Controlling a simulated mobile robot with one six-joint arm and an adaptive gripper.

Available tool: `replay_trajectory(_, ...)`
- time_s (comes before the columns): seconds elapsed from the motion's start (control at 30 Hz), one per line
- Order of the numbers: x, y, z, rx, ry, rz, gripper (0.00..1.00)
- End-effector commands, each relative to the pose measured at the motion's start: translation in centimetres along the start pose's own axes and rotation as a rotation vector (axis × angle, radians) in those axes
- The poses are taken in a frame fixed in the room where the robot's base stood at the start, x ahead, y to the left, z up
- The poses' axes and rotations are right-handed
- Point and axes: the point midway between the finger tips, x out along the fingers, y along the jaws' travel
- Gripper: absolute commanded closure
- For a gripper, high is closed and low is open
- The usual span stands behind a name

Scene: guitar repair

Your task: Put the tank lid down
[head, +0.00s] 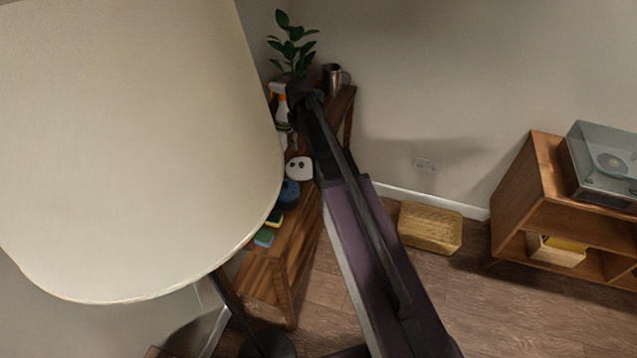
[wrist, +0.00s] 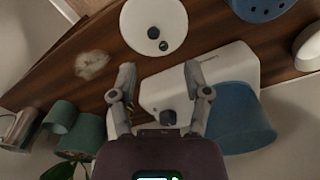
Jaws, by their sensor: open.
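My gripper (wrist: 160,76) is open in the wrist view, with a gap between its fingers and nothing gripped there. A round white disc (wrist: 150,22) with two dark spots, which looks like the tank lid, lies on the wooden shelf top (wrist: 112,38) just beyond the fingertips, apart from them. It also shows in the head view (head: 299,168). A white box-like body (wrist: 225,66) with a dark round knob lies behind and right of the fingers, with a blue tub (wrist: 238,112) beside it. In the head view my arm hides part of the shelf and the fingers are unclear.
A large cream lampshade (head: 130,140) fills the head view's left. The shelf also bears a blue holed pot (head: 289,193), sponges (head: 273,217), a spray bottle (head: 280,108), a plant (head: 291,45) and a metal mug (head: 333,79). A woven box (head: 430,227) is on the floor.

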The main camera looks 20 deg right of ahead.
Motion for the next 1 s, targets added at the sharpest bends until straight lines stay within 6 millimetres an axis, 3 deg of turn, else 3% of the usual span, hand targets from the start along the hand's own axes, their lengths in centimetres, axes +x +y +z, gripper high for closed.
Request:
replay_trajectory(0.7, 0.0, -8.6, 15.3, 0.389, -0.001, 0.001, 0.38)
replay_trajectory(1.0, 0.0, -11.0, 19.5, 0.512, -0.001, 0.001, 0.38)
